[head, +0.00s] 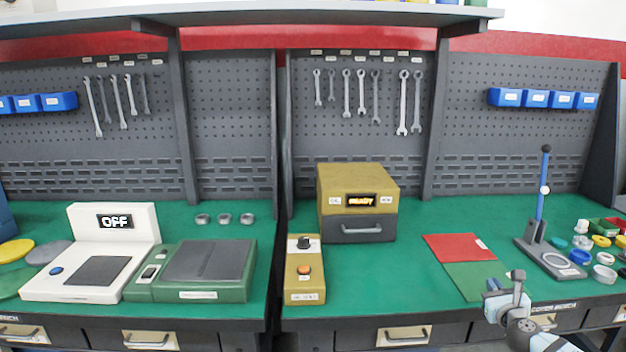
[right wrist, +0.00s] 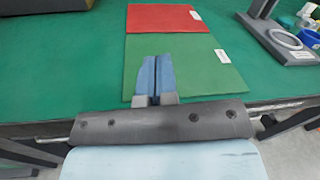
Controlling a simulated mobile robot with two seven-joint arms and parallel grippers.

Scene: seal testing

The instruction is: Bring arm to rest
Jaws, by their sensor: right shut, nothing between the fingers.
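My right gripper (head: 493,287) is at the front edge of the right bench in the head view, near the green mat. In the right wrist view its two blue fingers (right wrist: 155,78) are together with nothing between them. They show in front of the green mat (right wrist: 190,62), with the red mat (right wrist: 160,18) beyond. My left gripper is not in view.
A lever press (head: 540,240) stands right of the red mat (head: 458,247), with several small rings and caps beside it. A yellow box (head: 357,185) reading READY and a control box (head: 304,290) stand left. A white scale (head: 60,285) reads OFF. Bench surface between control box and mats is clear.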

